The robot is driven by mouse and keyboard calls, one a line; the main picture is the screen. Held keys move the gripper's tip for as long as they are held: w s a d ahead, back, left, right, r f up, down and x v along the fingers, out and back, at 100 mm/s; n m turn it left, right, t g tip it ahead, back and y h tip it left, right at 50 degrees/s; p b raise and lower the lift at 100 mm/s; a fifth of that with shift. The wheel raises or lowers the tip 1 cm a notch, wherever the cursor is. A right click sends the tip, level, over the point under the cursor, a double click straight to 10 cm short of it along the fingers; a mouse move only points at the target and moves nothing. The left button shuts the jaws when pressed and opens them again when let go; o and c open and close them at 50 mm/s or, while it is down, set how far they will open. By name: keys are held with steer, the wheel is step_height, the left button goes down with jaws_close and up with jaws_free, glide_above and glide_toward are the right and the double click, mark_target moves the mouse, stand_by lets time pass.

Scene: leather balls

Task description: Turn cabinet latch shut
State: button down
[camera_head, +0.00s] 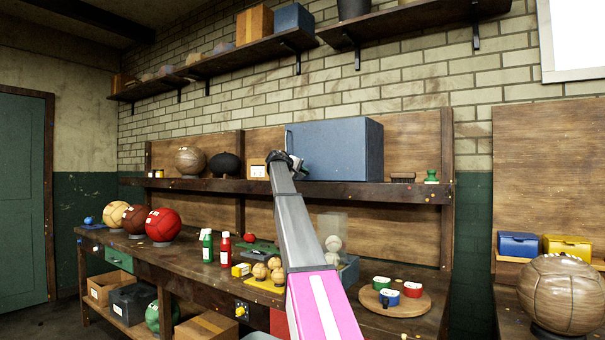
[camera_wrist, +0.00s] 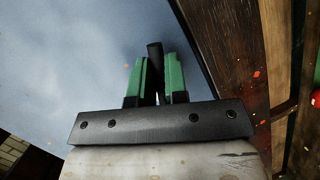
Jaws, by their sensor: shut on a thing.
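The blue-grey cabinet (camera_head: 340,150) stands on the upper wooden shelf, with its face filling much of the wrist view (camera_wrist: 110,50). My gripper (camera_head: 287,163) is at the cabinet's left front edge. In the wrist view, my two green fingers (camera_wrist: 159,78) are shut on a dark upright bar, the latch (camera_wrist: 154,52), which stands out between them against the cabinet face. The latch's base and pivot are hidden by my fingers. In the head view, the latch is too small and covered to make out its angle.
The shelf (camera_head: 400,190) also holds a brown ball (camera_head: 190,160), a dark ball (camera_head: 224,164) and a brush (camera_head: 402,177). My arm reaches over the workbench, past small balls (camera_head: 268,272) and a round board with cups (camera_head: 405,306).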

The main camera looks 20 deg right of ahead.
steer(key=shift+s+r+n+g+h, duration=0.1)
steer(key=shift+r+n+g+h, duration=0.25)
steer(key=shift+n, duration=0.5)
steer(key=shift+r+n+g+h, duration=0.15)
steer(key=shift+r+n+h, duration=0.35)
steer(key=shift+n, duration=0.35)
steer(key=shift+f, duration=0.1)
steer(key=c, duration=1.1)
jaws_free()
steer(key=shift+c, duration=0.2)
steer(key=shift+a, duration=0.1)
steer(key=v, duration=1)
steer(key=shift+a, duration=0.3)
steer(key=shift+s, duration=0.1)
